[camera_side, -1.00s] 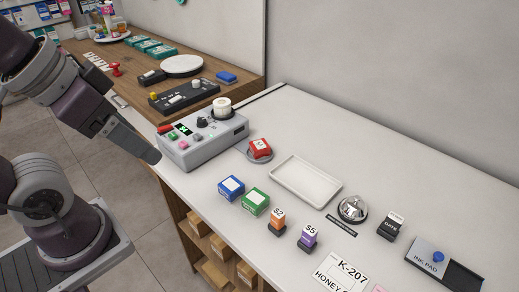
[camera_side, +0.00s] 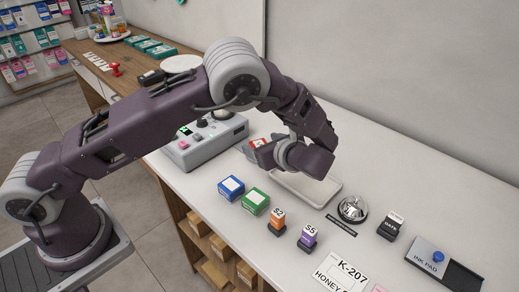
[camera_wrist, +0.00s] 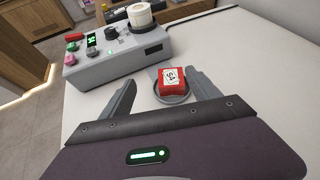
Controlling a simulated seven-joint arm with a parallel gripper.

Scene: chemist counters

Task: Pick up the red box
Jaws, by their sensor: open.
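The red box (camera_wrist: 171,82) carries a white label and sits on a small round grey dish (camera_wrist: 173,97) on the white counter. In the wrist view it lies ahead of my gripper (camera_wrist: 165,98), toward the right finger. My gripper is open and empty, with its two fingers spread apart. In the side view the red box (camera_side: 256,143) shows only in part beside my gripper (camera_side: 250,152), and my arm hides much of that area.
A grey control device (camera_side: 205,142) stands just left of the red box. A white tray (camera_side: 325,194) is partly behind my wrist.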

